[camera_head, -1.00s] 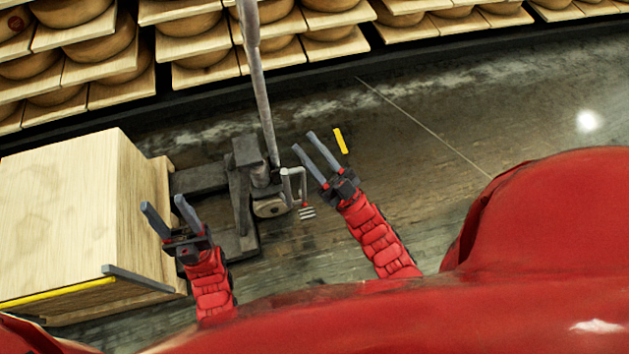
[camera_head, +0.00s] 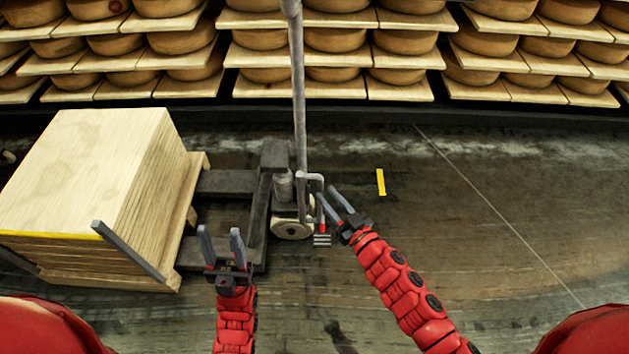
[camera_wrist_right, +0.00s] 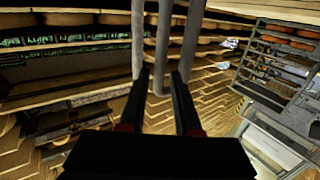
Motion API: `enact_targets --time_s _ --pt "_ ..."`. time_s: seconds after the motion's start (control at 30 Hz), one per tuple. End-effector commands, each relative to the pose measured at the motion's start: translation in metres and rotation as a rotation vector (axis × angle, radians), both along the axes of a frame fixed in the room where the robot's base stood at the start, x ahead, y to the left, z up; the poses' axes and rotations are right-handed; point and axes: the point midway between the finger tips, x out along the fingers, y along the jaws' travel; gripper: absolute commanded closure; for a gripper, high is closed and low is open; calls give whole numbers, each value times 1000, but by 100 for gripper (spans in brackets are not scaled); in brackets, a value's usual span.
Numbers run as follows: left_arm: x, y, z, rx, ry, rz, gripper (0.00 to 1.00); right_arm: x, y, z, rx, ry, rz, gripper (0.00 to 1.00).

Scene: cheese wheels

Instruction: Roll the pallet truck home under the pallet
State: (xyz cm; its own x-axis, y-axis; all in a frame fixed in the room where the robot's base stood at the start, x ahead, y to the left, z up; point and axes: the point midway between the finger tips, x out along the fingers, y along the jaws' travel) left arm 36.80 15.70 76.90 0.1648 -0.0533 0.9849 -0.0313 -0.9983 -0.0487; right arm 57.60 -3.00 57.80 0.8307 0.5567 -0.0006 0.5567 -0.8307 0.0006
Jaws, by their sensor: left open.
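The grey pallet truck (camera_head: 258,205) stands left of centre, its dark forks running left to the pallet (camera_head: 192,215). How far they reach under it is hidden. Its pole (camera_head: 298,90) stands up, with a bent grey handle and wheel at its foot. The pallet carries a tall block of pale boards (camera_head: 85,155). My left gripper (camera_head: 220,230) is open and empty, in front of the truck's near side. My right gripper (camera_head: 325,192) is open close to the bent handle; in the right wrist view a grey bar (camera_wrist_right: 163,50) shows between its fingers. I cannot tell whether they touch.
Shelves of cheese wheels (camera_head: 335,88) line the back wall. A yellow floor mark (camera_head: 381,182) lies right of the truck. A grey bar (camera_head: 128,250) shows at the stack's near corner. The floor to the right is clear.

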Motion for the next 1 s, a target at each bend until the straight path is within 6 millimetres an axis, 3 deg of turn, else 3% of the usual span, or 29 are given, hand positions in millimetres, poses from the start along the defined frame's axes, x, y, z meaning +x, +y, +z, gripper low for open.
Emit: enact_targets --time_s 0.1,0.3,0.77,0.93,1.0 --pt "0 0 -7 0 0 0 50 23 17 0 2 -3 2 68" --pt "0 0 -11 0 0 0 50 51 34 0 0 -1 0 68" --pt "0 0 -12 0 0 0 50 62 41 0 0 1 -1 68" --pt "0 0 -12 0 0 0 50 62 41 0 1 1 -1 99" --pt "0 0 -12 0 0 0 50 62 41 0 1 1 -1 100"
